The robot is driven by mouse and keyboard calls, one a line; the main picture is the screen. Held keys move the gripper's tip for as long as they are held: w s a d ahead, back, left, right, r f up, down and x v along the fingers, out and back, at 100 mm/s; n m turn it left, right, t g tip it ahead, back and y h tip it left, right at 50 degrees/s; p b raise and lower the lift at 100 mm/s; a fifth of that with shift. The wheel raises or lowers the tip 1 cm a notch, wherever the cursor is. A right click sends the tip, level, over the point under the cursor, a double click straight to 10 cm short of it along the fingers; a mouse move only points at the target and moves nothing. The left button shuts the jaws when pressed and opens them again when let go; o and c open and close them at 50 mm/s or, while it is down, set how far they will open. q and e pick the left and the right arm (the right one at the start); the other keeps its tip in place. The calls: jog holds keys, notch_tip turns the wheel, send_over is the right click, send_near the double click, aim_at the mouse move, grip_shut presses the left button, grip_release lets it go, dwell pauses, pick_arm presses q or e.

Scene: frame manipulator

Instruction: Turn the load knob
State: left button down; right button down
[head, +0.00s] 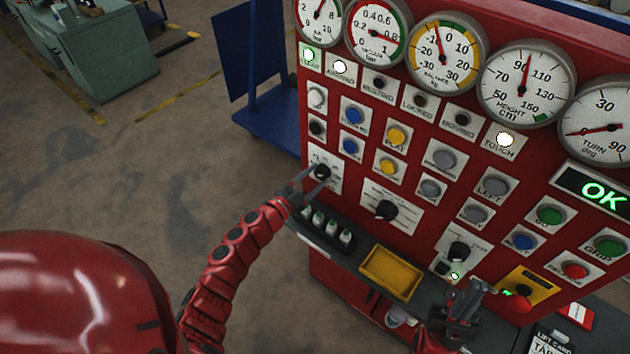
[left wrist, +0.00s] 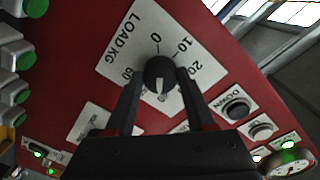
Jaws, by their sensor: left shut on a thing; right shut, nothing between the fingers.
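The load knob (left wrist: 158,72) is a small black knob on a white plate marked LOAD KG (left wrist: 133,35) in the left wrist view. Its white mark points down in that view, on the side away from the 0. The knob (head: 322,171) also shows on the red panel in the head view. My left gripper (head: 314,180) is shut on the knob, one finger on each side of it; the fingers (left wrist: 158,88) also show in the left wrist view. My right gripper (head: 470,292) is shut and empty, in front of the panel's lower right part.
The red panel (head: 380,235) carries several round gauges along the top and rows of buttons. Another black knob (head: 386,210) is to the right of the load knob. A yellow tray (head: 392,272) lies on the ledge below. A green OK display (head: 600,193) is lit.

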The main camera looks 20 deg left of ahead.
pick_arm(q)
jog(key=shift+f+m+b, duration=0.35)
jog(key=shift+m+b, duration=0.65)
jog(key=shift+b, duration=0.15)
jog(key=shift+r+m+b, duration=0.3)
jog(key=shift+m+b, duration=0.85)
jog(key=shift+m, duration=0.05)
jog(key=shift+c, duration=1.2)
grip_release()
jog(key=shift+r, duration=0.1)
jog(key=shift+a, duration=0.1)
jog(key=shift+s+a, duration=0.1)
jog(key=shift+s, duration=0.15)
jog(key=b+v, duration=0.3)
jog(key=v, duration=1.4)
jog(key=shift+r, duration=0.25)
